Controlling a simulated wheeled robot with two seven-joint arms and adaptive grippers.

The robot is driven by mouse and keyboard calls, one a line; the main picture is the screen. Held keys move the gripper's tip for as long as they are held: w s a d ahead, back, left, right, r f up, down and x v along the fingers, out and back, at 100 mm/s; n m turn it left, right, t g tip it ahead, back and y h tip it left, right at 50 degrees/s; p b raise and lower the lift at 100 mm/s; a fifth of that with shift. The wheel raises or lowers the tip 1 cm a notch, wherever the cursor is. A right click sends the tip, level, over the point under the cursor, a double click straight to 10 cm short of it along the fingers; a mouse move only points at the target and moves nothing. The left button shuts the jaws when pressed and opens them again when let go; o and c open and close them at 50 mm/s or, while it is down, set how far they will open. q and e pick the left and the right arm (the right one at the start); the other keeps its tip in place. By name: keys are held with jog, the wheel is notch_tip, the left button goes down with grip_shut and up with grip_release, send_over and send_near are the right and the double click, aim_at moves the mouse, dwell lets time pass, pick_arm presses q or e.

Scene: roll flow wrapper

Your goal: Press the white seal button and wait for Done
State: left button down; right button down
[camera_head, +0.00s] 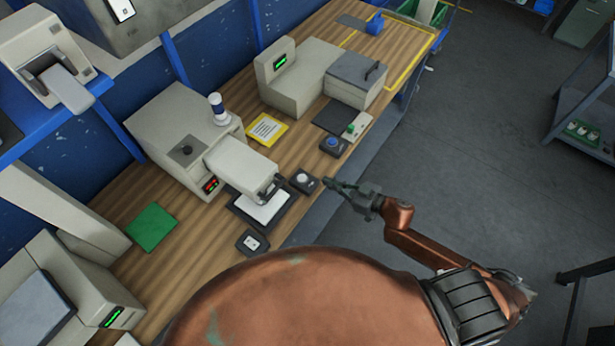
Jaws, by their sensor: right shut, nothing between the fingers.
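The white seal button (303,178) is a round white cap on a small dark box at the front edge of the wooden bench. The sealing machine (238,160) stands behind and left of it, with a small red-lit display (211,185) on its front. A white item (263,207) lies on the dark plate under the machine's head. My right gripper (328,183) is shut and empty, its tips just right of the button box; I cannot tell whether they touch it. The display text is too small to read. My left gripper is not in view.
A blue button box (333,145) and a box with a green button (356,127) sit farther along the bench. A yellow sign (267,129) and a green pad (151,228) lie on the wooden bench (190,245). The floor to the right is clear near the bench.

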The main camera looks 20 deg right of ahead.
send_over(307, 182)
notch_tip(307, 182, down, 2)
jog(key=shift+w+f+p, duration=0.1)
jog(key=shift+f+p, duration=0.05)
jog(key=shift+p, duration=0.3)
notch_tip(307, 182, down, 3)
jog(key=shift+r, duration=0.2)
jog(key=shift+f, duration=0.8)
